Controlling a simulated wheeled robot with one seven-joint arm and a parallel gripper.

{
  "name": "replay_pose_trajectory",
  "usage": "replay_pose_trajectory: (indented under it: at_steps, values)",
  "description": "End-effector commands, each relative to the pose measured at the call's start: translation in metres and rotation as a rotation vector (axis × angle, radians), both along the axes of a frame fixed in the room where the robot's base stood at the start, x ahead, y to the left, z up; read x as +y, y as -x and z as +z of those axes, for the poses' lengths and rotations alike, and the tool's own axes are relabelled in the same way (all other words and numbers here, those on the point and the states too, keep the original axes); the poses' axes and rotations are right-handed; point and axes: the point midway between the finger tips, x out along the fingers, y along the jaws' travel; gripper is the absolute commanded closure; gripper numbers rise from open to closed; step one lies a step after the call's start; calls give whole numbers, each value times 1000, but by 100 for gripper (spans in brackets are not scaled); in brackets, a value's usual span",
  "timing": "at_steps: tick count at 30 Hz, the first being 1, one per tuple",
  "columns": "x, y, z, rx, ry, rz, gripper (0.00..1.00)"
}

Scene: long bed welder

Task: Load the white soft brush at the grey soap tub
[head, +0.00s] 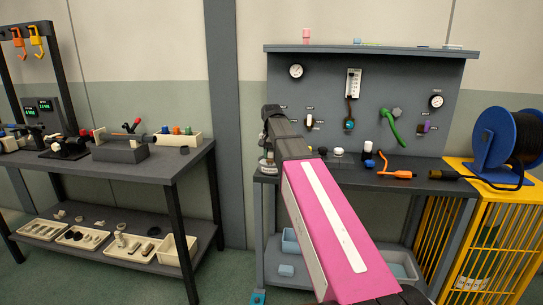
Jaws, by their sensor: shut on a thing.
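My gripper (266,163) points down at the left end of the grey bench with the gauge panel, partly hidden by my own wrist. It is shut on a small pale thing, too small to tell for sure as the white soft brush. A grey tub (411,258) with pale blue inside stands on the low shelf under this bench, partly behind my pink arm. I cannot tell whether it is the soap tub. My gripper is well above and left of it.
The bench top (445,184) holds small white and black knobs and an orange tool (396,174). A blue hose reel (505,140) stands on a yellow cage (460,240) at right. A blue bin (290,241) sits on the low shelf.

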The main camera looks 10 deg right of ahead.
Motion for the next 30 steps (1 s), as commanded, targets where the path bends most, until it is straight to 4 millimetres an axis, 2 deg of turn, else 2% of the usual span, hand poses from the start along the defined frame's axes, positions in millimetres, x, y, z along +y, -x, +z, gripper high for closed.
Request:
replay_pose_trajectory:
  at_steps: [14, 30]
  values:
    - [0, 1, 1, 2, 0, 0, 85]
    - [0, 0, 38, 1, 0, 0, 85]
